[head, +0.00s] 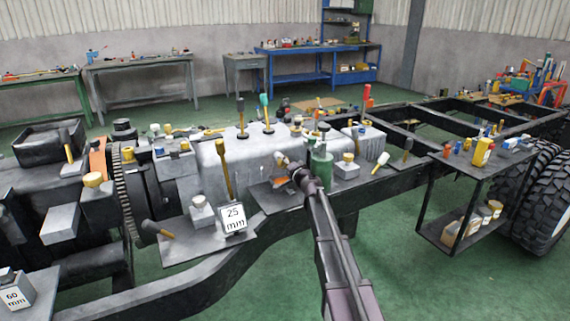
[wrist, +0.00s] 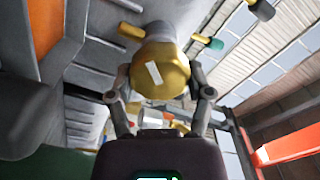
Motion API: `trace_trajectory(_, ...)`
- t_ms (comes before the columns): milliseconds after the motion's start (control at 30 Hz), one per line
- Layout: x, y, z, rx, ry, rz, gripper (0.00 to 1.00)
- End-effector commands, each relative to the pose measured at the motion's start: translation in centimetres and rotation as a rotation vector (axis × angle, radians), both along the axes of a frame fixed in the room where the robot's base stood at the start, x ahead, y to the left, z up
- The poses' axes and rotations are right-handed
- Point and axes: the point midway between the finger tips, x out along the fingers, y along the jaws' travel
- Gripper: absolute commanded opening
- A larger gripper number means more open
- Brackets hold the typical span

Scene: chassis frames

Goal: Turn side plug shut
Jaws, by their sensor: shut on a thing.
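A round brass-coloured plug (wrist: 172,62) with a white mark on its face fills the upper middle of the wrist view. My gripper (wrist: 161,98) has one finger on each side of it and is shut on it. The white mark lies tilted across the face. In the head view my gripper (head: 284,163) is against the near side of the grey engine block (head: 248,155), beside a green bottle-like object (head: 320,167). I cannot make out the plug itself in that view. How far the plug is screwed in cannot be seen.
A small ledge with a "25 min" card (head: 235,218) stands left of my arm. A side shelf (head: 470,165) with bottles and a large tyre (head: 545,195) are at the right. Loose tools stand on the block. Green floor lies open in front of the frame.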

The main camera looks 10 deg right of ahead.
Motion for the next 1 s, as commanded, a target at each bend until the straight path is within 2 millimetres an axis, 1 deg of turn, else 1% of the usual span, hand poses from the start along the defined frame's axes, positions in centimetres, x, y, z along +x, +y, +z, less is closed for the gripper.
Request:
trace_trajectory(100,0.21,0.02,-0.02,0.109,0.034,0.001,0.18)
trace_trajectory(600,0.25,0.03,-0.19,0.547,0.176,0.001,0.18)
trace_trajectory(800,0.26,0.05,-0.24,0.674,0.218,0.001,0.18)
trace_trajectory(1000,0.27,0.07,-0.25,0.745,0.241,0.001,0.18)
